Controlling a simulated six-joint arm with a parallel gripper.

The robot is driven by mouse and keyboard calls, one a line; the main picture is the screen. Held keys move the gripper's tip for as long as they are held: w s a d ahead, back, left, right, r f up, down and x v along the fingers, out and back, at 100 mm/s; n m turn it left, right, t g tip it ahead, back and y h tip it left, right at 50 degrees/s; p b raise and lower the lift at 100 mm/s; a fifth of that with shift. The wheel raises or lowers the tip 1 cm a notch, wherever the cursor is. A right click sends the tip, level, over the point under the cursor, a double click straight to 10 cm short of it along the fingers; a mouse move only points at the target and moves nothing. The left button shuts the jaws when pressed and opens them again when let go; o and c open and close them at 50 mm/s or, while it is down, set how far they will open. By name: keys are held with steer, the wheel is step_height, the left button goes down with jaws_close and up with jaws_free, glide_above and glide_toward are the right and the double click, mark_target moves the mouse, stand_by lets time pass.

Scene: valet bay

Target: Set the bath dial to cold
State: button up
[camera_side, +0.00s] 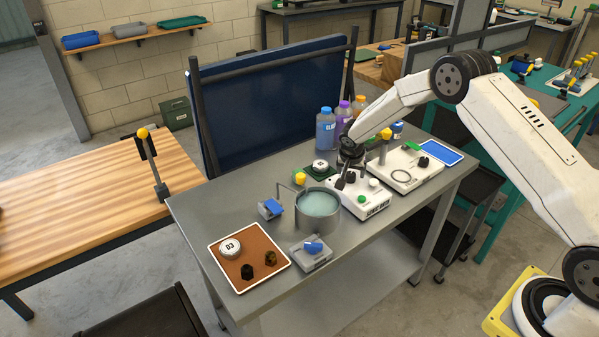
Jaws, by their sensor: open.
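A round metal bath (318,213) of pale blue-green liquid stands in the middle of the grey table. Touching or close to its right side is a white control box (372,208) with dark lettering on its front, a green button and black parts on top. I cannot make out which part is the bath dial or where it points. My gripper (345,181) is dark and points down over the left part of this white box, close to its top. Its fingers are small here and nothing shows between them. Whether they touch a knob is unclear.
A second white box (405,168) with a black knob stands behind to the right. Bottles (326,128) stand behind my gripper. Grey units with blue tops (313,247) flank the bath. A brown tray (230,272) holds a white puck and two dark knobs at front left.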

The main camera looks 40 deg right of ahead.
steer(key=shift+x, duration=0.75)
jaws_close()
